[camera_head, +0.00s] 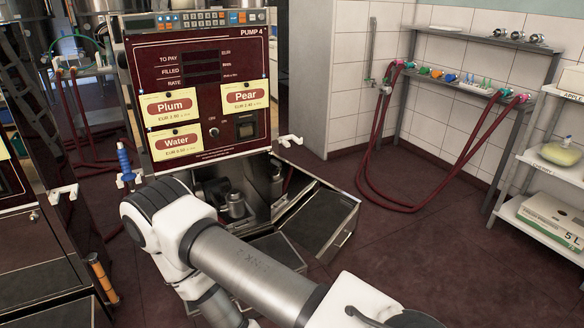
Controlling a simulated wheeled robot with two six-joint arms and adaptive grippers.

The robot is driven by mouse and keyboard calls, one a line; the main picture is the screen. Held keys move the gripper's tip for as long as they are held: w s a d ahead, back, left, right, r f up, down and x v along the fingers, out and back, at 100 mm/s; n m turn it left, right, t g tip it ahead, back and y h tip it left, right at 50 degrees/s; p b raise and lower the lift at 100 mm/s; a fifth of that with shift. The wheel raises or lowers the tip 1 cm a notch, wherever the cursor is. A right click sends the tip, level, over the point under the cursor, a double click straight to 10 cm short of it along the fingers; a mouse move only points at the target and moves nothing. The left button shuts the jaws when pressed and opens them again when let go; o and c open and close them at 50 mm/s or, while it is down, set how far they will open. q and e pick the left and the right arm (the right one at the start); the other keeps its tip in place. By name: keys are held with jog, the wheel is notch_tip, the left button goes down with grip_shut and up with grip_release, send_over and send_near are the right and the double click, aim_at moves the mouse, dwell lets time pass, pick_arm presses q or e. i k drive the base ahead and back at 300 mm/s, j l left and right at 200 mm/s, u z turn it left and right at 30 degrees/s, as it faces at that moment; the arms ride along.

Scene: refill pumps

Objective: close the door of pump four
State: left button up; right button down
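Pump four (200,95) stands upright at the left centre, with a dark red front labelled PUMP 4 and price cards for Plum, Pear and Water. Below this front its cabinet is open, and metal fittings (236,204) show inside. A dark panel with a pale metal rim (318,222), which looks like the open door, juts out low at the cabinet's right. My arm crosses in front and hides the lower left of the opening and part of the panel area. Neither of my grippers is visible, so no contact with the door can be seen.
Another dark red pump (40,250) stands at the left edge. Red hoses (372,190) hang from a wall rack at the back right. White shelves (545,165) with a box (550,220) stand at the right. The floor (430,250) right of the pump is clear.

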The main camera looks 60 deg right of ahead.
aim_at(305, 208)
jog(key=l, duration=1.65)
jog(key=k+l, duration=0.15)
jog(key=l, duration=3.2)
jog(key=k, duration=0.05)
